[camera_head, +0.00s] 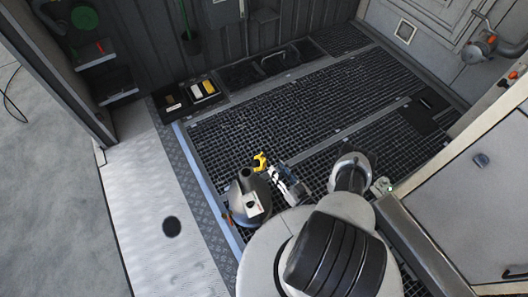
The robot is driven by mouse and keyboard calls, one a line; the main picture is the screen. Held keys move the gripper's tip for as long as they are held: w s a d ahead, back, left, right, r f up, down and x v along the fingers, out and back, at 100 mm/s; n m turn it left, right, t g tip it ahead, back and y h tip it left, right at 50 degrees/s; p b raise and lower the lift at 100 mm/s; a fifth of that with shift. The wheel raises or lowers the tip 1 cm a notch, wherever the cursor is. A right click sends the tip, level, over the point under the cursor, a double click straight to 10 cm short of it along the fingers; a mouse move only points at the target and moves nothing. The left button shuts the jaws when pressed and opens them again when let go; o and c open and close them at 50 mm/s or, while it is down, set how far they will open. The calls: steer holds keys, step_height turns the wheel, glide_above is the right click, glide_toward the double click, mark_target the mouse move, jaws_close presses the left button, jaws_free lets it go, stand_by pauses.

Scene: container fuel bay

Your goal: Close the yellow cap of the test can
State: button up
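The test can (247,200) is a dark grey, cone-shaped can with a white label, standing near the left edge of the floor grating. A yellow piece (261,161), which looks like the cap, shows just to the right of the can's narrow top. Whether it is joined to the can cannot be made out. My gripper (283,182) is low and just right of the can, close to the yellow piece. Whether they touch is unclear. The fingers are small and dark here, so their opening cannot be told. My arm hides part of the floor to the right of the can.
Black grating (265,120) covers the floor, mostly clear behind the can. Trays with yellow and white items (203,89) lie at the back left. A grey cabinet (470,200) stands close on the right. A pale walkway (150,200) runs along the left.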

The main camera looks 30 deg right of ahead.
mark_target(264, 152)
steer(key=w, duration=0.3)
steer(key=w+b, duration=0.1)
steer(key=w, duration=0.3)
steer(key=w+a, duration=0.1)
steer(key=w, duration=0.2)
steer(key=shift+w+a+b, duration=0.1)
steer(key=shift+w+b, duration=0.25)
steer(key=shift+c, duration=0.2)
jaws_close()
